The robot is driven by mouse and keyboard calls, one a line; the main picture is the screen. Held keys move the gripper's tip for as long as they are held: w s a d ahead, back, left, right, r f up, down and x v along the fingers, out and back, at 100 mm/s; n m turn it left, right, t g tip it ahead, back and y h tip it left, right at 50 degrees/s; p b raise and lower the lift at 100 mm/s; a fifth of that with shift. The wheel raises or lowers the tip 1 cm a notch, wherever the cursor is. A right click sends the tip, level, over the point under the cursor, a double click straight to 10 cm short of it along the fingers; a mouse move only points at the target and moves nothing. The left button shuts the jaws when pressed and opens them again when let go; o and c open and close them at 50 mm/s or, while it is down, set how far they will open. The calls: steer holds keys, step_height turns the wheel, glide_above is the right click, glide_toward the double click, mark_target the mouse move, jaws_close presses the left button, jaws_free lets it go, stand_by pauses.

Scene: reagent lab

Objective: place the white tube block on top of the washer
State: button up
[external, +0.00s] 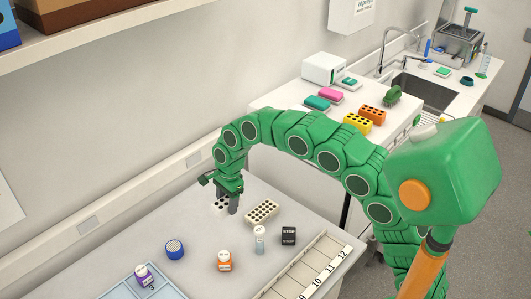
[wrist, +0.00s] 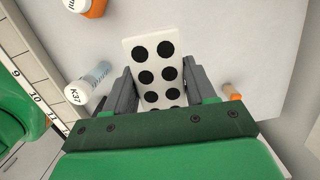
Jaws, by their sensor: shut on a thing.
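The white tube block (wrist: 154,62), a white block with black round holes, sits between the two grey fingers of my gripper (wrist: 158,88) in the wrist view. The fingers are shut on its sides. In the external view my gripper (external: 224,193) is low over the near bench, and the block (external: 219,206) shows partly behind a finger. I cannot tell whether the block touches the bench. No washer is labelled. A white boxy device (external: 324,68) on the far bench may be it; a metal machine (external: 459,45) stands beyond the sink.
A cream tube block (external: 262,213) stands close right of my gripper. A clear tube (external: 260,240), black box (external: 288,236), orange bottle (external: 224,261) and blue round item (external: 174,249) are nearby. Yellow (external: 357,123) and orange (external: 372,115) blocks stand on the far bench.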

steer(key=shift+s+d+r, duration=0.35)
steer(key=shift+s+d, duration=0.2)
steer(key=shift+d, duration=0.1)
steer(key=shift+s+d+r, duration=0.35)
steer(key=shift+s+d, duration=0.15)
steer(key=shift+d, duration=0.15)
